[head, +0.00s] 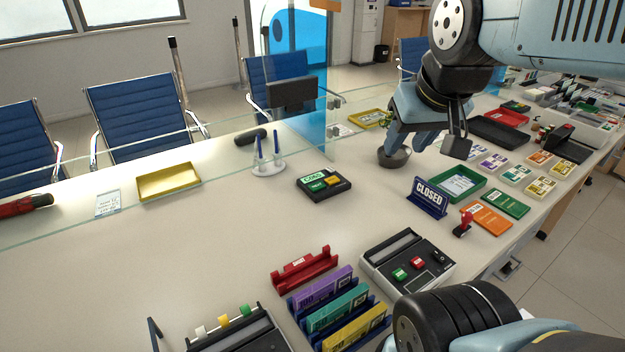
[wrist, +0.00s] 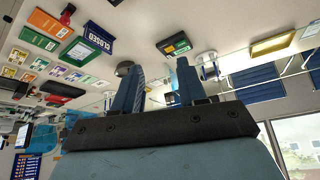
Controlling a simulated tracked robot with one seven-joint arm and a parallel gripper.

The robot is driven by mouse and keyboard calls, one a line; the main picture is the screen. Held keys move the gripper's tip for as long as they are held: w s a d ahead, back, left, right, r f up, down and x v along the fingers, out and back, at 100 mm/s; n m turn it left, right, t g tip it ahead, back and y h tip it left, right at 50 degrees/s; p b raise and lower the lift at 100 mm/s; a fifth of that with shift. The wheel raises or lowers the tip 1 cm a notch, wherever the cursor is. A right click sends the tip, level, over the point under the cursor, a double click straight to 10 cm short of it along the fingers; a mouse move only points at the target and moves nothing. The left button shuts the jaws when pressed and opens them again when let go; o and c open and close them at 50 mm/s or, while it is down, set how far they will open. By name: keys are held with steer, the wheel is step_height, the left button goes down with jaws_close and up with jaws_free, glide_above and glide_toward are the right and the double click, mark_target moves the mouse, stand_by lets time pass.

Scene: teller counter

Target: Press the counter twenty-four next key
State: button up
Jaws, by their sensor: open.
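A small black key box (head: 324,184) stands on the counter in the middle of the head view. It has a green-lit display, a green key (head: 317,186) and a yellow key (head: 333,181); the lettering is too small to read surely. The box also shows in the wrist view (wrist: 174,45), which is upside down. My gripper (head: 426,142) is open and empty. In the head view it is to the right of the box and farther back, above the counter near a round grey dish (head: 394,157). In the wrist view its two fingers (wrist: 159,72) point toward the counter.
A blue CLOSED sign (head: 428,197) and green tray (head: 460,183) stand right of the box. A pen holder (head: 268,165) is behind it, by the glass screen. Another device (head: 407,262) with green and red keys is nearer.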

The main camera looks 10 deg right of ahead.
jaws_close()
stand_by(1.4)
